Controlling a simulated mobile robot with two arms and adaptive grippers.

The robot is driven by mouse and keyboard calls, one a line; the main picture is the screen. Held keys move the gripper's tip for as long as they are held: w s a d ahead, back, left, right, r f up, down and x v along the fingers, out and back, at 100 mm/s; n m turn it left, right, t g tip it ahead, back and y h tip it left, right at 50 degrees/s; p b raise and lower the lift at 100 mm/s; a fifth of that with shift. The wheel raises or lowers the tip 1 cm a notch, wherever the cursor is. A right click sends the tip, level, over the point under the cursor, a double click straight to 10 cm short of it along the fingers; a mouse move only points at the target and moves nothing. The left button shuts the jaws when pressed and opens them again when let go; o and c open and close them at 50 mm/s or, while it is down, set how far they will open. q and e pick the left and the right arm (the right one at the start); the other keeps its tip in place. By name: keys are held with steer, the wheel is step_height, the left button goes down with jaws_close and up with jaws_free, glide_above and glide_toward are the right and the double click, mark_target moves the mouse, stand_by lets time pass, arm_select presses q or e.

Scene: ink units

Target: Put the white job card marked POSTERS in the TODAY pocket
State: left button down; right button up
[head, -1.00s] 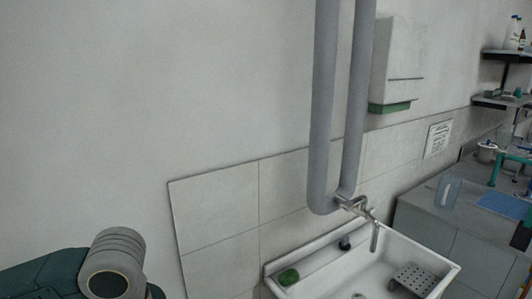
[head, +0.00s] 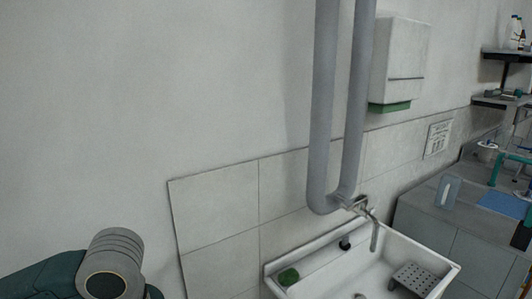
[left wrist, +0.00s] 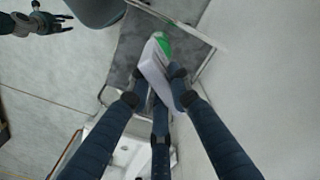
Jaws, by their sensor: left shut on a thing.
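The head view shows neither gripper, only a link of my left arm at the lower left. I see no pocket marked TODAY.
A white sink (head: 340,268) with a tap (head: 373,228) stands against the tiled wall, with a green item (head: 289,276) on its rim. Grey pipes (head: 322,120) and a white dispenser (head: 402,60) are above. A grey counter (head: 428,208) and shelves (head: 508,54) are at right.

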stand_by(0.3)
arm_select(q)
steer(key=shift+w, duration=0.1)
